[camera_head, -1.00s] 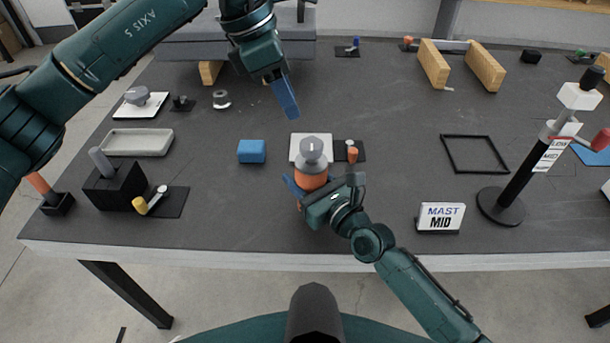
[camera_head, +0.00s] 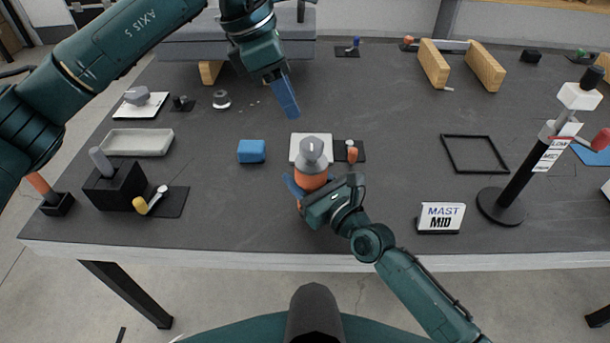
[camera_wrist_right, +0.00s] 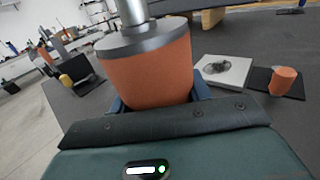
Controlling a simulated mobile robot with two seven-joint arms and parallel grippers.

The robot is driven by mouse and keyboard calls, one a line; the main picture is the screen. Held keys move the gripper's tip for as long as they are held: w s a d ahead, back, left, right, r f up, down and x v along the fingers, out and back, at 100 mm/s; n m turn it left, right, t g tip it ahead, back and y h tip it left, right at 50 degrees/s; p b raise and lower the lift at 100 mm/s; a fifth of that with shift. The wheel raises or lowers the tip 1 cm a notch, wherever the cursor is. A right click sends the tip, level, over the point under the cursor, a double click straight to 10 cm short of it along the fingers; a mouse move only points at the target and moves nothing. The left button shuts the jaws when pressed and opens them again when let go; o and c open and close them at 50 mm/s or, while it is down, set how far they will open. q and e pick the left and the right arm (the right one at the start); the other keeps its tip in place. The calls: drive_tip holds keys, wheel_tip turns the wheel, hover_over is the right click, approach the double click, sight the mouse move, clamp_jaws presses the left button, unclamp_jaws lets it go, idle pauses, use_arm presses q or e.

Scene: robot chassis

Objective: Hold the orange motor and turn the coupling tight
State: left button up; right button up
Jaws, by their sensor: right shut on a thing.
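The orange motor (camera_head: 312,182) stands near the front middle of the table, with the grey coupling (camera_head: 311,152) on its top. My right gripper (camera_head: 303,187) is shut on the motor from the front right, its blue fingers around the orange body. The motor (camera_wrist_right: 150,75) fills the middle of the right wrist view, with the grey coupling (camera_wrist_right: 138,40) above it, partly cut off by the frame. My left gripper (camera_head: 286,97) hangs above the table, behind and left of the motor, apart from it. Its blue fingers overlap from this angle, so its opening is unclear.
A white plate (camera_head: 297,147) lies just behind the motor, with an orange-handled tool on a black pad (camera_head: 360,156) to its right. A blue block (camera_head: 251,151) sits to the left. A MAST MID sign (camera_head: 440,218) and a mast stand (camera_head: 501,206) are at the right.

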idle(0.3)
use_arm(q)
drive_tip(key=shift+o, duration=1.4)
drive_tip(key=shift+f+n, duration=0.2)
drive_tip(key=shift+n, duration=0.1)
drive_tip(key=shift+o, duration=0.8)
drive_tip(key=shift+s+d+f+n+g+h, duration=0.15)
drive_tip(key=shift+f+n+g+h, duration=0.15)
drive_tip(key=shift+f+n+h, duration=0.15)
drive_tip(key=shift+o, duration=0.5)
drive_tip(key=f+n+h, duration=0.1)
drive_tip(key=n, duration=0.1)
drive_tip(key=f+n+g+h, duration=0.1)
drive_tip(key=n, duration=0.2)
drive_tip(key=s+f+n+g+h, duration=0.1)
drive_tip(key=n, duration=0.1)
drive_tip(key=shift+d, duration=0.3)
drive_tip(key=n+t+h, duration=0.2)
drive_tip(key=n+h, duration=0.8)
drive_tip(key=n, duration=1.5)
approach(323, 143)
drive_tip(key=d, duration=0.6)
drive_tip(key=d+f, duration=0.1)
drive_tip(key=d, duration=0.3)
